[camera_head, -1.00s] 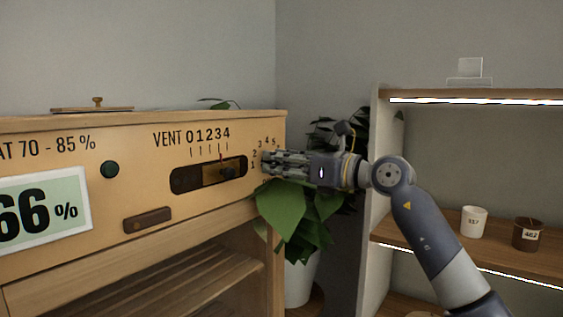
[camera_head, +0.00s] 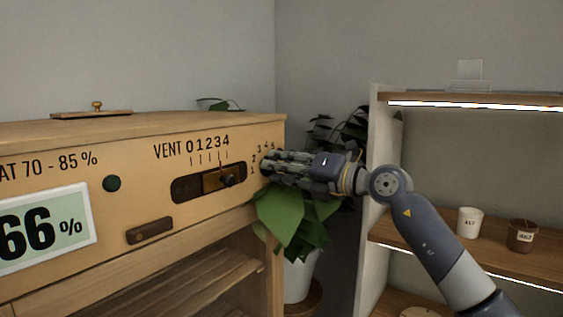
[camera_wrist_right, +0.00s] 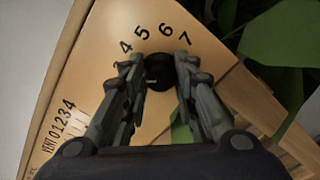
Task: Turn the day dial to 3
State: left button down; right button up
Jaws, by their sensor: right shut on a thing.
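The day dial (camera_wrist_right: 159,72) is a round black knob on the wooden cabinet front, at the top middle of the right wrist view. Numbers 4, 5, 6 and 7 show around it there; a lower part of its scale shows in the head view, where my gripper hides the knob. My right gripper (camera_head: 268,166) reaches the panel from the right. In the right wrist view its fingers (camera_wrist_right: 158,78) stand on both sides of the knob, shut on it. The dial's pointer mark is not clear to me. My left gripper is not in view.
The vent slider (camera_head: 229,180) lies left of the dial on the cabinet front (camera_head: 150,195). A leafy plant (camera_head: 285,215) hangs just below my right gripper. A shelf (camera_head: 480,250) with a white cup (camera_head: 469,222) and a brown cup (camera_head: 522,236) stands at right.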

jog(key=shift+r+m+p, duration=0.3)
jog(key=shift+m+p, duration=0.15)
jog(key=shift+m, duration=0.55)
jog(key=o, duration=0.9)
jog(key=shift+o, duration=0.7)
jog(key=shift+w+a+f, duration=0.2)
jog(key=shift+a+f, duration=0.05)
jog(key=v, duration=1.2)
